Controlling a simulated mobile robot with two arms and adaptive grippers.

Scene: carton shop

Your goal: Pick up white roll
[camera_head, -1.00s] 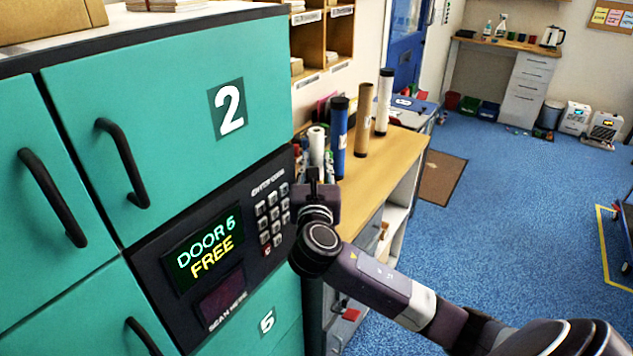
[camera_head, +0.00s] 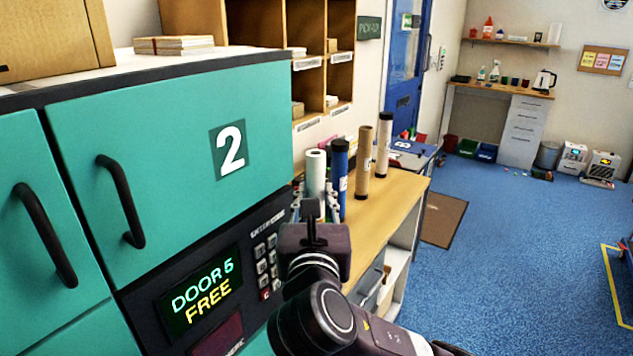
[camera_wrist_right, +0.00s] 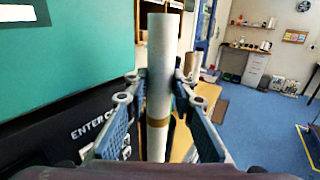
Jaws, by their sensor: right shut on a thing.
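The white roll (camera_head: 316,173) stands upright in the head view, left of a blue tube (camera_head: 339,180). My right gripper (camera_head: 311,212) is at the roll's lower part, seen from behind, and hides its lower end. In the right wrist view the white roll (camera_wrist_right: 158,75) rises between the two fingers, with a tan band around it. The right gripper (camera_wrist_right: 158,98) is shut on the roll there. My left gripper is in neither view.
A brown tube (camera_head: 364,162) and a white tube with black ends (camera_head: 383,146) stand on the wooden counter (camera_head: 395,200). The teal locker (camera_head: 200,140) with its keypad panel (camera_head: 265,262) is close on the left. Blue floor (camera_head: 520,260) is open to the right.

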